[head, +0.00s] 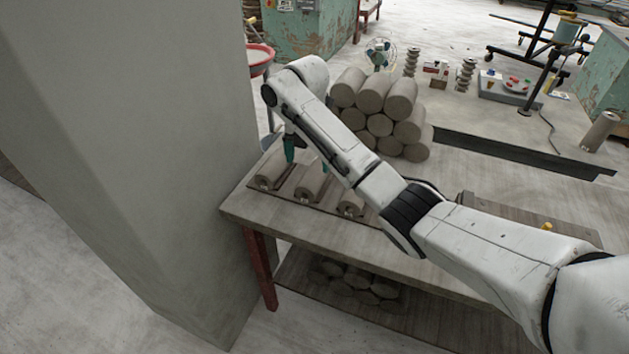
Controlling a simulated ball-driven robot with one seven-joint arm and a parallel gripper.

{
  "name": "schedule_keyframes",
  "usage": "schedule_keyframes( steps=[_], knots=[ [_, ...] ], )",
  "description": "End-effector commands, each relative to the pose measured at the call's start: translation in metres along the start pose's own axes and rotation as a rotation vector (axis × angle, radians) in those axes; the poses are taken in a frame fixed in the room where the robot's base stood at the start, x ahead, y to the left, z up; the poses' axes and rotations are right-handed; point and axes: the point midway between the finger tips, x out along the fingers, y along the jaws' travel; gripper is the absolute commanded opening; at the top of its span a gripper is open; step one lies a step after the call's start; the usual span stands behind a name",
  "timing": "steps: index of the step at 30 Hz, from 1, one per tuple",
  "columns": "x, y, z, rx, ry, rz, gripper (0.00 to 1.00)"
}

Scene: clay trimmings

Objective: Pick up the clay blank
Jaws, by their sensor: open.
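Several grey clay blanks show as cylinders. Three lie in a row near the table's left front edge: a left one (272,172), a middle one (309,184) and a right one (351,204), which my arm partly covers. More blanks are piled in a stack (374,97) behind my arm. My gripper (306,160) points down with teal fingers, open, over the far ends of the left and middle blanks. The arm hides part of the gripper. I cannot tell whether a finger touches a blank.
The wooden table (240,207) has a red leg (260,268). A large grey pillar (140,130) stands close at the left. More lumps (358,283) sit on the lower shelf.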

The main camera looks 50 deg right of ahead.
Motion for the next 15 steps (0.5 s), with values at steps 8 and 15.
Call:
schedule_keyframes(
  steps=[8,15],
  knots=[
    [0.04,0.0,-0.001,0.002,0.001,-0.002,0.93],
    [0.067,-0.001,0.0,0.003,0.002,-0.003,0.93]
  ],
)
